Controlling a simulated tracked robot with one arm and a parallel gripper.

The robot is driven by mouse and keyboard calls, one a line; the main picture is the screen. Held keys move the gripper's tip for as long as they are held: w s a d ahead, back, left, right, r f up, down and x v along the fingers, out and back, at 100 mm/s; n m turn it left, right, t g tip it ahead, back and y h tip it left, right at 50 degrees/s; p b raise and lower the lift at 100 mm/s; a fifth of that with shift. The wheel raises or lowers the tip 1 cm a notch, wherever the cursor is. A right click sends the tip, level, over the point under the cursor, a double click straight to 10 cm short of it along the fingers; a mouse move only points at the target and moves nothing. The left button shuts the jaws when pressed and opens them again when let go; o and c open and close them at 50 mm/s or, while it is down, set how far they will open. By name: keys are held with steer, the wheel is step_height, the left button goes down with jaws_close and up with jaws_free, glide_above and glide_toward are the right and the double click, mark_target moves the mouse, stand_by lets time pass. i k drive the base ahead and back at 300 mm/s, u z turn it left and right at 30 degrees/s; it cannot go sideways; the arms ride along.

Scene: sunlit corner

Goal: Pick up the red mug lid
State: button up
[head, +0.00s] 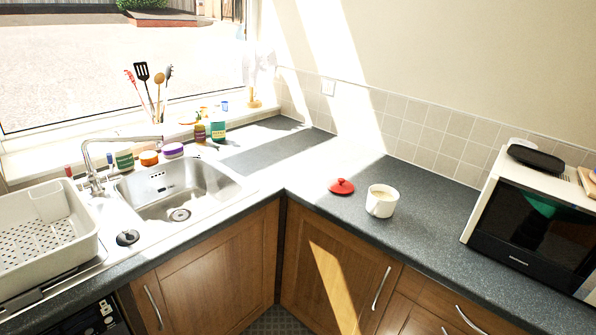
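The red mug lid (341,187) lies on the dark grey worktop (420,221) near the inner corner, knob upward. It is just left of a white mug (382,201) and apart from it. The mug stands upright, has its handle toward the front left and holds a pale brown drink. My gripper is not in view.
A microwave (540,225) with a dark pan on top stands to the right. The sink (180,188), tap (95,165) and dish rack (45,235) are to the left. Bottles and tubs (209,129) stand behind the sink. The worktop around the lid is clear except for the mug.

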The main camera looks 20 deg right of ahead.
mark_target(341, 185)
steer(key=u, duration=0.1)
steer(key=i, duration=1.4)
steer(key=z, duration=0.8)
steer(key=i, duration=1.45)
steer(key=z, duration=0.75)
